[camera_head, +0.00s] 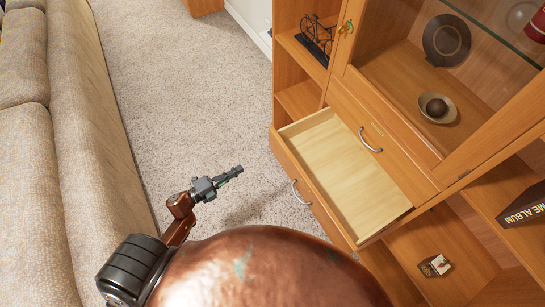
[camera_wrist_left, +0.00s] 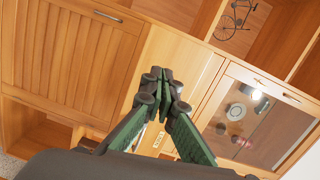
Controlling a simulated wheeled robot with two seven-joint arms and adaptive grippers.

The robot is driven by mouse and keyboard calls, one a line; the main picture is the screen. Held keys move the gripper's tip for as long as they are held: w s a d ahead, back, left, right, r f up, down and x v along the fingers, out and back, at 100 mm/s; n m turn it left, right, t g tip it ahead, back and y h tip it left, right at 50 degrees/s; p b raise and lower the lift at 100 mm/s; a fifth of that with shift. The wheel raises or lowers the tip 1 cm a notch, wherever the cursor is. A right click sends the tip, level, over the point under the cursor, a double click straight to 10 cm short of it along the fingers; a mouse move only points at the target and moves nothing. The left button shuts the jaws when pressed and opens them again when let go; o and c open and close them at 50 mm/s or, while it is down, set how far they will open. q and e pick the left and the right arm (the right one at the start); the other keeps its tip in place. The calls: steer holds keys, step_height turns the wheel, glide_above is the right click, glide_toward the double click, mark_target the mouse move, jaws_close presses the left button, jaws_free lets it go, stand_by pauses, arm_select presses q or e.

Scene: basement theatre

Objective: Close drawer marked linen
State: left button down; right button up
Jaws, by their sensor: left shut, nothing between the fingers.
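An open drawer (camera_head: 340,165) sticks out of the wooden cabinet in the head view. Its pale inside is empty, and its front carries a curved metal handle (camera_head: 301,192). I cannot read a linen label on it from here. My left gripper (camera_head: 238,170) is shut and empty, left of the drawer front and apart from it in the head view. Its closed fingers also show in the left wrist view (camera_wrist_left: 166,76), with cabinet wood behind them. My right gripper is not in view.
A closed drawer (camera_head: 385,143) sits above the open one, below a glass-fronted compartment with a bowl (camera_head: 437,107). Open shelves hold a bicycle model (camera_head: 318,40) and an album (camera_head: 524,207). A beige sofa (camera_head: 85,150) stands at left; carpet (camera_head: 190,90) between is clear.

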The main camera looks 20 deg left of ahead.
mark_target(278, 152)
arm_select(q)
steer(key=w+d+r+m, duration=0.1)
steer(key=w+d, duration=0.2)
steer(key=w+d+r+h, duration=0.1)
steer(key=w+d, duration=0.3)
steer(key=w+d+r+m, duration=0.1)
steer(key=w+d, duration=0.2)
steer(key=shift+w+d+m+g+h, duration=0.2)
steer(key=shift+d+m+g+h, duration=0.1)
steer(key=shift+d+h, duration=0.1)
